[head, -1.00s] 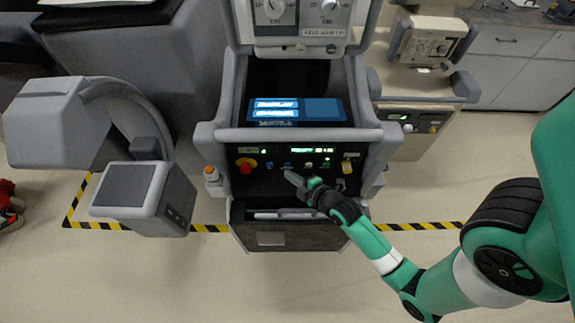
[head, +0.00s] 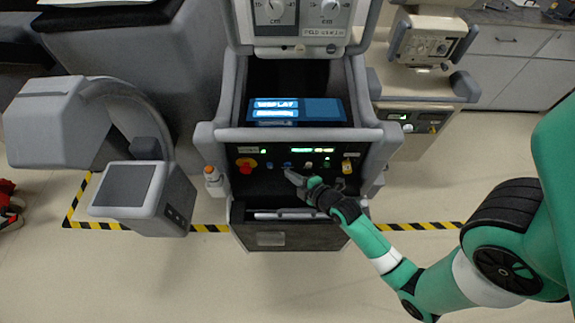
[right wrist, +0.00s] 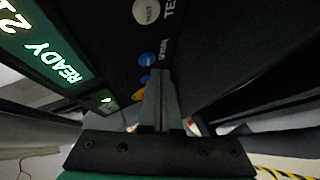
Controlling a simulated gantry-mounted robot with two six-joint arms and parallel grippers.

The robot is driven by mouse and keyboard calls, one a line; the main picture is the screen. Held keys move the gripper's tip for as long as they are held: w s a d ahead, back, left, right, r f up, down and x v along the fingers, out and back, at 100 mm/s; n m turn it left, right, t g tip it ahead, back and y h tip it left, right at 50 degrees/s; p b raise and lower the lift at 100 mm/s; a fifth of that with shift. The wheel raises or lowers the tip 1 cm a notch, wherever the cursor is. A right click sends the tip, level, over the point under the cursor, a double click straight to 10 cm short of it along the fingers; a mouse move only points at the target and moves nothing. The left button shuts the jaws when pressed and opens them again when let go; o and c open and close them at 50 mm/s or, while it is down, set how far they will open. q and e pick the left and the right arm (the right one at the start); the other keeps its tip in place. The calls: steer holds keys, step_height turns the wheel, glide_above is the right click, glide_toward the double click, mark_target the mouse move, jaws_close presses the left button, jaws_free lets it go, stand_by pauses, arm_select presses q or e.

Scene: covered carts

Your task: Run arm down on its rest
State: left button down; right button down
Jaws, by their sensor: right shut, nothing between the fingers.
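The cart's curved arm (head: 132,100) is on the left in the head view. It has a grey block (head: 45,122) at its upper end, and a box with a dark square face (head: 122,186) stands below. I cannot tell whether the arm touches a rest. My right gripper (head: 289,176) is shut and empty, at the black control panel (head: 272,170) below the screen. In the right wrist view its fingertips (right wrist: 157,78) are close to a blue button (right wrist: 146,60), with a yellow one partly hidden behind them; I cannot tell whether they touch. My left gripper is out of view.
A red knob (head: 246,165) on a yellow base and a yellow switch (head: 347,166) flank the panel's buttons. A drawer handle (head: 285,214) is below. A second cart (head: 425,85) stands at right. The front floor is clear, past striped tape (head: 208,229).

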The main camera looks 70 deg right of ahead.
steer(key=shift+w+d, duration=0.15)
steer(key=shift+d, duration=0.15)
steer(key=shift+w+d, duration=0.1)
steer(key=shift+d, duration=0.25)
stand_by(5.2)
stand_by(1.4)
steer(key=shift+s+a+p, duration=0.25)
steer(key=shift+a+p, duration=0.15)
steer(key=shift+a, duration=0.35)
steer(key=shift+a, duration=0.1)
